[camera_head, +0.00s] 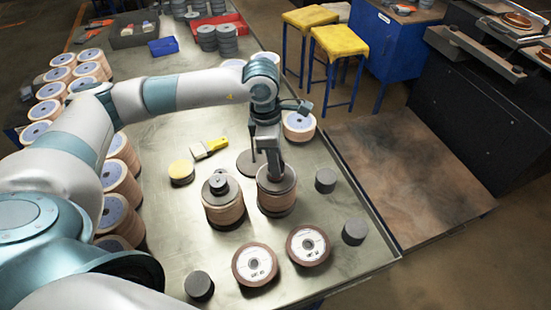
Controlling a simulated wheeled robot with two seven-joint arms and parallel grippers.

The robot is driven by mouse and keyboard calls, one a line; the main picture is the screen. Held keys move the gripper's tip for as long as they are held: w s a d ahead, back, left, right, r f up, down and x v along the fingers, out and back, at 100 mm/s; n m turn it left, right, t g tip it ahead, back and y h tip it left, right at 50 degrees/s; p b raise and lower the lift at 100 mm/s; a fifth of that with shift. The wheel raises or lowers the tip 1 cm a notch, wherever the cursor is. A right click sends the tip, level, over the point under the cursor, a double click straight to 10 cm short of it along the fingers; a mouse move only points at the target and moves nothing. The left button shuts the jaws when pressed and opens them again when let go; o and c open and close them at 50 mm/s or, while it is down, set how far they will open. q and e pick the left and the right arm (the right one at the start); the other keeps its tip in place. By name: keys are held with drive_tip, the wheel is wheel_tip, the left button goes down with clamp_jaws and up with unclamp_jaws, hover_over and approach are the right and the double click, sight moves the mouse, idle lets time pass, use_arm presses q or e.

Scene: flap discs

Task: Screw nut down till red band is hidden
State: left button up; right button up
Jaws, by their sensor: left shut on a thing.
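My left gripper (275,172) points straight down onto the centre of the right-hand stack of flap discs (278,199). It is shut on the nut there, which the fingers hide. A dark round plate lies on top of this stack. No red band can be made out; the gripper covers the spindle. Just left stands a second stack (224,208) with a dark plate and a dark knob-like nut (218,183) on top, apart from the gripper. My right gripper is not in view.
Two labelled discs (255,264) (308,245) lie in front. Dark grey cylinders (199,286) (354,231) (325,180) stand around. Disc stacks line the left edge. The metal table's (345,270) right edge is near.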

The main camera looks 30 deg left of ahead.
use_arm(q)
drive_tip(key=shift+f, duration=0.1)
idle(0.3)
drive_tip(key=o, duration=1.1)
drive_tip(key=shift+a+r+b, duration=0.1)
drive_tip(key=shift+r+b, duration=0.55)
drive_tip(key=shift+r, duration=0.2)
drive_tip(key=shift+s+a+r+b, duration=0.25)
drive_tip(key=shift+r+b, duration=0.6)
drive_tip(key=shift+r, duration=1.75)
drive_tip(key=shift+s+a+r+b, duration=0.1)
drive_tip(key=shift+a+r+b, duration=0.2)
drive_tip(key=shift+r+b, duration=1.5)
drive_tip(key=shift+s+a+r+p, duration=0.1)
drive_tip(key=shift+a+r, duration=0.2)
drive_tip(key=shift+r, duration=3.15)
